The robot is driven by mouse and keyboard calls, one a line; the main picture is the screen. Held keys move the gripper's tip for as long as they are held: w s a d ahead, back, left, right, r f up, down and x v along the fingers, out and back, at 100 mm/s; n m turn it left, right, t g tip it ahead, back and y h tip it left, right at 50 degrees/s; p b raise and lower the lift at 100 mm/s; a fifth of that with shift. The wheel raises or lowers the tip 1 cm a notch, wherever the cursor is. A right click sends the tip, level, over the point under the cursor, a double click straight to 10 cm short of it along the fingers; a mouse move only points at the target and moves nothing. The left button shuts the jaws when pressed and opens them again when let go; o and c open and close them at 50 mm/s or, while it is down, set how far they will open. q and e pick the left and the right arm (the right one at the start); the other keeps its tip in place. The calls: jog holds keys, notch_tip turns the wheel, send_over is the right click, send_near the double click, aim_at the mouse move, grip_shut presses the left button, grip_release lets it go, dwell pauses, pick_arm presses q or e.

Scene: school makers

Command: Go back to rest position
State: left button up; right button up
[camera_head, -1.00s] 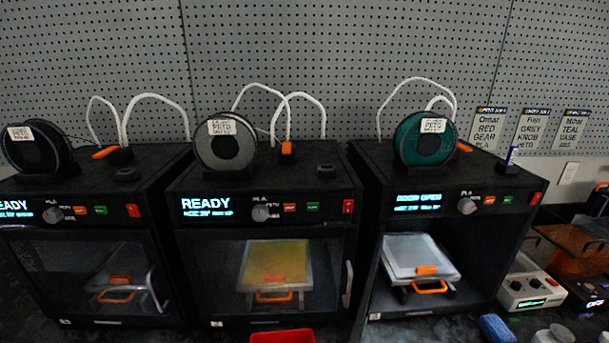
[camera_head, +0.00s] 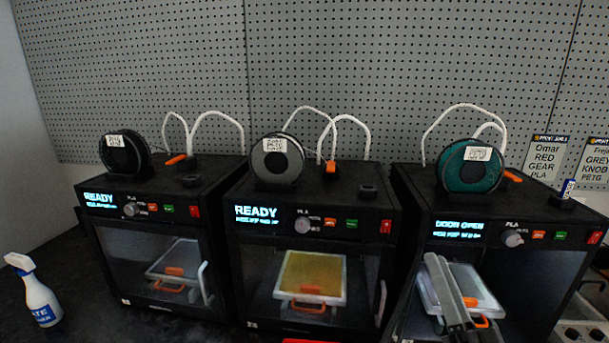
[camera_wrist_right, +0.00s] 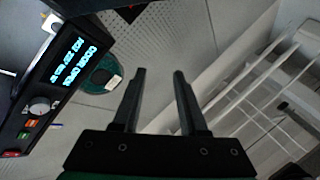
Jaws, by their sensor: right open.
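My right gripper (camera_head: 437,260) shows at the lower right of the head view, in front of the right-hand printer (camera_head: 489,207). Its two dark fingers point up and overlap the printer's pale build plate (camera_head: 475,283). In the right wrist view the fingers (camera_wrist_right: 159,73) are apart with nothing between them. The right-hand printer's display reads door open, and its chamber looks open at the front. That printer's panel (camera_wrist_right: 55,85) also shows at the left of the wrist view. My left gripper is not in view.
A middle printer (camera_head: 318,203) reading READY holds a yellowish plate (camera_head: 312,273) behind its door. A left printer (camera_head: 158,192) also reads READY. Spools stand on top. A spray bottle (camera_head: 38,295) stands on the dark bench at far left. White rails (camera_wrist_right: 255,85) show in the wrist view.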

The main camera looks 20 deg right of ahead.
jog(key=s+a+r+n+t+y+p, duration=0.1)
jog(key=s+a+r+n+y, duration=0.2)
jog(key=r, duration=0.6)
jog(key=s+a+r+n+t+p, duration=0.1)
jog(key=s+a+r+n, duration=0.35)
jog(key=r, duration=0.35)
jog(key=s+a+r+n+t+y+p, duration=0.1)
jog(key=s+a+r+n+y+p, duration=0.25)
jog(key=r, duration=0.55)
notch_tip(320, 180, up, 35)
jog(key=a+h+p, duration=0.1)
jog(key=p, duration=3.2)
jog(key=shift+w+a+m, duration=0.15)
jog(key=shift+w+m, duration=0.05)
jog(key=shift+m, duration=0.1)
jog(key=shift+h, duration=0.25)
